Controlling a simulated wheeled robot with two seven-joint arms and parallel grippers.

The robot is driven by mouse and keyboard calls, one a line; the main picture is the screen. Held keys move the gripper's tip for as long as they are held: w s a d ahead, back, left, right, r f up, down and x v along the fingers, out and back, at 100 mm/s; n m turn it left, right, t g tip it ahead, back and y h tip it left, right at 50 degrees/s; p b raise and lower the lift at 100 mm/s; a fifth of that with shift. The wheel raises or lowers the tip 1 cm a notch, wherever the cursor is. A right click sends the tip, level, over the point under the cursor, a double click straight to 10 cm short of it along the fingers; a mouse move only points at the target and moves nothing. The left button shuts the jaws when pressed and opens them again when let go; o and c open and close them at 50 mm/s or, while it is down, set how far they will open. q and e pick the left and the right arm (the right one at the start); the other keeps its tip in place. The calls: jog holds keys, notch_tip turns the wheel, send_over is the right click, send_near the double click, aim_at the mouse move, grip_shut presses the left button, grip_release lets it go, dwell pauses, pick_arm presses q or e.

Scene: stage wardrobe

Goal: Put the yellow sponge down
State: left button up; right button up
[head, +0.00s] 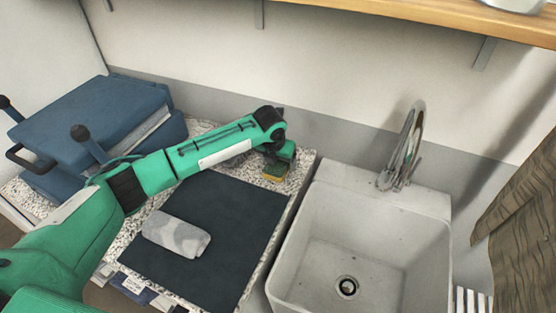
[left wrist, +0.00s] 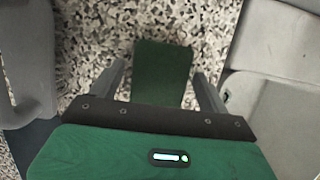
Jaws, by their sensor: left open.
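The yellow sponge (head: 274,174) has a green top face and sits at the back right of the speckled counter (head: 301,168), close to the sink. In the left wrist view its green face (left wrist: 163,72) lies between the fingers. My left gripper (head: 280,158) is above the sponge, with its jaws open. In the left wrist view my left gripper's fingers (left wrist: 160,88) stand on both sides of the sponge, with a gap on each side. The gripper hides part of the sponge. My right gripper is not in view.
A white sink (head: 428,255) with a metal faucet (head: 405,150) adjoins the counter on the right. A dark mat (head: 235,215) bears a rolled grey cloth (head: 176,234). Blue cases (head: 90,115) stand at the left. A wooden shelf (head: 420,18) runs above.

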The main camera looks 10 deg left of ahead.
aim_at(274, 170)
pick_arm(q)
jog(key=b+v, duration=0.1)
jog(key=v, duration=1.1)
jog(key=shift+b, duration=0.3)
jog(key=shift+r, duration=0.1)
